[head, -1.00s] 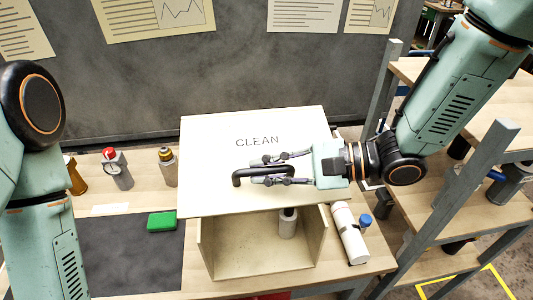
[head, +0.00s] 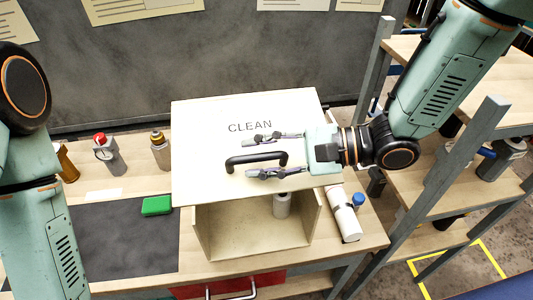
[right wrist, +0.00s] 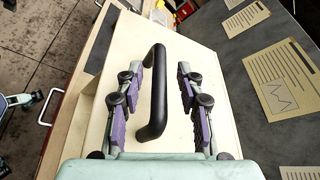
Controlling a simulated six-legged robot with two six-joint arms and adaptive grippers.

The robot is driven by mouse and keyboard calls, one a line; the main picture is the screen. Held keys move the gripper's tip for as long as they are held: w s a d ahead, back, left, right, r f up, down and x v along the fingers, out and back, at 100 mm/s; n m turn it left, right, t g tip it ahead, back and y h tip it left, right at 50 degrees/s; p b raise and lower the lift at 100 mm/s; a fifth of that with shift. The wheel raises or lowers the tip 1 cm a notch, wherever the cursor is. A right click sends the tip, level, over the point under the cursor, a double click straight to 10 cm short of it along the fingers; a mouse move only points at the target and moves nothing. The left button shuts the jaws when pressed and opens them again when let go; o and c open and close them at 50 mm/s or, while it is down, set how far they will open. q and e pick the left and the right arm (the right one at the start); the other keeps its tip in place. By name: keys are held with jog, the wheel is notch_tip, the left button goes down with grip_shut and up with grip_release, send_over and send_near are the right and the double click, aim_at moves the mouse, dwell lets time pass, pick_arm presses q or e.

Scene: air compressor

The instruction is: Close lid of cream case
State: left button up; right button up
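The cream case (head: 235,238) stands on the bench with its front open. Its lid (head: 205,140), marked CLEAN, is over the top and slopes toward me, its front edge above the open inside. A black bar handle (head: 257,158) is on the lid. My right gripper (head: 270,155) is open over the lid, coming from the right. In the right wrist view, the handle (right wrist: 154,90) lies between the spread fingers, with gaps on both sides. My left arm is at the left edge; its gripper is out of view.
A grey cylinder (head: 282,205) is inside the case. A white bottle (head: 344,215) lies right of it. A green block (head: 157,205) is on the dark mat (head: 120,245) at left, with several bottles behind. Shelves (head: 470,190) stand at right.

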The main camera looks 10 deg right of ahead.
aim_at(300, 179)
jog(key=shift+v, duration=3.7)
jog(key=shift+s, duration=0.1)
